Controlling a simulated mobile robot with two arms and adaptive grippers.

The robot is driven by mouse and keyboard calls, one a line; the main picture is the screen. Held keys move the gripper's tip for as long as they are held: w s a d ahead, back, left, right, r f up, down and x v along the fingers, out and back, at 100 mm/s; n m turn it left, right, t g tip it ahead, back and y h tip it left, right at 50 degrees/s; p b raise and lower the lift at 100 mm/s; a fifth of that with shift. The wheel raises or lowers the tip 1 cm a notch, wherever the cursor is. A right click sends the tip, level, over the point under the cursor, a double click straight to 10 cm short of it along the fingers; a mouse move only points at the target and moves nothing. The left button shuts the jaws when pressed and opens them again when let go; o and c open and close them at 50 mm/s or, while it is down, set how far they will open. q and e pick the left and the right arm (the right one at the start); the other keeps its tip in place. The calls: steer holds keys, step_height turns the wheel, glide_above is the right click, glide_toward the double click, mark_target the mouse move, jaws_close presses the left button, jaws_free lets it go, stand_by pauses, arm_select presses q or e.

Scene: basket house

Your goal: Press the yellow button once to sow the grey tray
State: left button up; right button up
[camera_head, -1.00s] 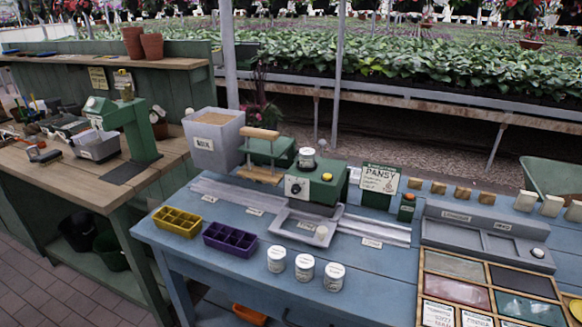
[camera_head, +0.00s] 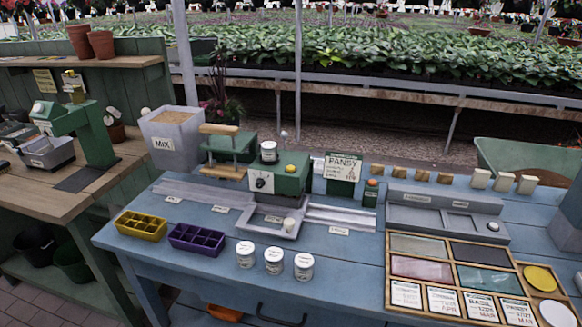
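The yellow button (camera_head: 291,169) sits on top of a green machine (camera_head: 292,183) with a dial on its front and a white-lidded jar (camera_head: 269,151) on top. A shallow grey tray-like piece (camera_head: 251,227) lies on the blue table in front of the machine, with a small pale knob (camera_head: 289,225) at its right. I cannot tell whether it is the grey tray or a fixed part of the machine. A yellow celled tray (camera_head: 141,226) and a purple celled tray (camera_head: 197,240) stand at the left. Neither gripper is in view.
Several white jars (camera_head: 274,261) stand near the front edge. A grey mix bin (camera_head: 170,140) and a wooden-handled press (camera_head: 222,157) are left of the machine. A PANSY sign (camera_head: 343,172) and a small green box with an orange top (camera_head: 371,193) are right. A wooden sectioned board (camera_head: 391,270) lies front right.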

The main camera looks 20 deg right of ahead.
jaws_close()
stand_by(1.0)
